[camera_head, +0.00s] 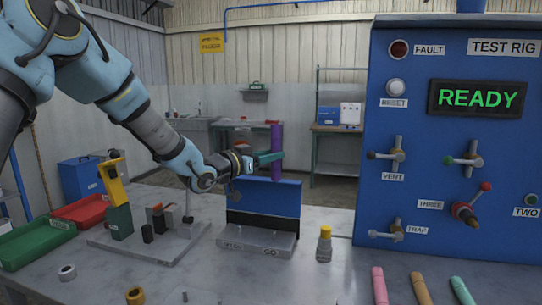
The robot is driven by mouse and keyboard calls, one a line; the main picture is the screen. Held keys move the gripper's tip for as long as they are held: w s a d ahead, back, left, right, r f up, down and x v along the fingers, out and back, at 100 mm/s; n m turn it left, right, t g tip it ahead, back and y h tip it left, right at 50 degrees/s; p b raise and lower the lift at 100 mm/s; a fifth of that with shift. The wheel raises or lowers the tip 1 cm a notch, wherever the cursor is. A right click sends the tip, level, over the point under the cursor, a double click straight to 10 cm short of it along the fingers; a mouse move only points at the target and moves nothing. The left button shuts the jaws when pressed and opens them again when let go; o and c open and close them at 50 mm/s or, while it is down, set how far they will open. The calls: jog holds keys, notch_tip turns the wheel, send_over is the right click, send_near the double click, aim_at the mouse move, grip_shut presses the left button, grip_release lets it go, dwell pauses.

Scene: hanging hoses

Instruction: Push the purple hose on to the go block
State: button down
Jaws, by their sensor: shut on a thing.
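The purple hose (276,138) stands upright above the back of a blue block. My gripper (270,157) reaches in from the left and is shut on the hose at about its middle. The lower end of the hose is close to the top edge of the blue block; I cannot tell whether it touches or is behind it. The go block is a grey base (268,240) with a blue upright panel (264,197) and a "GO" label on its front.
The blue test rig (445,130) with valves and a READY display stands at right. A yellow-capped bottle (324,245) is beside the block. A grey fixture (150,238), red tray (80,211) and green tray (36,243) are left.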

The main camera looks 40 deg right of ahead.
notch_tip(320, 180, down, 10)
jog(key=b, duration=0.9)
jog(key=shift+a+r, duration=0.1)
jog(key=shift+r, duration=0.1)
jog(key=shift+a+b, duration=0.1)
jog(key=shift+b, duration=0.2)
jog(key=shift+f+b, duration=2.2)
jog(key=shift+f, duration=0.75)
jog(key=shift+f+b, duration=1.8)
jog(key=shift+f, duration=0.25)
jog(key=shift+c, duration=2.3)
grip_release()
jog(key=a, duration=1)
jog(key=shift+s+a+b, duration=0.25)
jog(key=shift+a+b, duration=0.1)
jog(key=shift+a, duration=0.05)
